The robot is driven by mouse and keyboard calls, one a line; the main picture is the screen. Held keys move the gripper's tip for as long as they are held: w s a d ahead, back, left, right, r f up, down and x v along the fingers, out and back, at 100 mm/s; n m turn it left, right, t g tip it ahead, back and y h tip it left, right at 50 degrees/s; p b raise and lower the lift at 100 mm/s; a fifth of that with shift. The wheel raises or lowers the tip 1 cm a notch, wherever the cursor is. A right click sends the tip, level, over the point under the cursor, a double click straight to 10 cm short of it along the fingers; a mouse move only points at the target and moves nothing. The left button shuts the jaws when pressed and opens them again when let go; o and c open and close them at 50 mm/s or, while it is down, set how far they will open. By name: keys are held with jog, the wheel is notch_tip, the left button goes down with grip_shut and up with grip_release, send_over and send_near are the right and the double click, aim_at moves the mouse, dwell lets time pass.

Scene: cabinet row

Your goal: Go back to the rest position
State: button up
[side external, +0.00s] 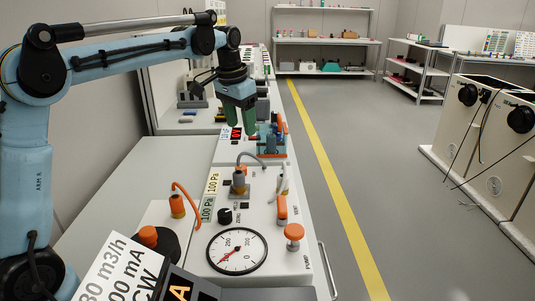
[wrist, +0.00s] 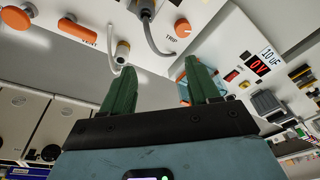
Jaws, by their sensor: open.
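My gripper (side external: 241,130) hangs from my blue arm over the cabinet row in the side external view, fingers pointing down. It is just left of a blue fixture (side external: 271,143) and close to a red digital display (side external: 237,133). I cannot tell whether it touches anything there. In the wrist view the two green fingers of my gripper (wrist: 161,78) stand wide apart with nothing held between them. The blue fixture shows partly behind the right finger in the wrist view (wrist: 182,88).
The nearer panel has a round gauge (side external: 237,251), an orange knob (side external: 294,231), an orange lever (side external: 282,207) and grey cables (side external: 250,158). A bare worktop (side external: 120,190) lies left. The floor with a yellow line (side external: 330,180) is clear. White cabinets (side external: 490,130) stand right.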

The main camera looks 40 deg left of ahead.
jog(key=s+d+f+t, duration=0.2)
jog(key=s+d+f, duration=0.2)
jog(key=s, duration=0.5)
jog(key=s+d+f+t, duration=0.3)
jog(key=s+d+f, duration=0.1)
jog(key=s, duration=0.5)
jog(key=shift+s+d, duration=0.25)
jog(key=shift+d, duration=0.4)
jog(key=w+a+r+g, duration=0.3)
jog(key=w+a+r, duration=0.15)
jog(key=w, duration=0.55)
jog(key=w+a+r+g, duration=0.25)
jog(key=w+a, duration=0.35)
jog(key=w, duration=0.3)
jog(key=w+a+f+g, duration=0.2)
jog(key=w+a+f, duration=0.2)
notch_tip(320, 180, down, 12)
jog(key=shift+a+r, duration=0.15)
jog(key=shift+r, duration=0.1)
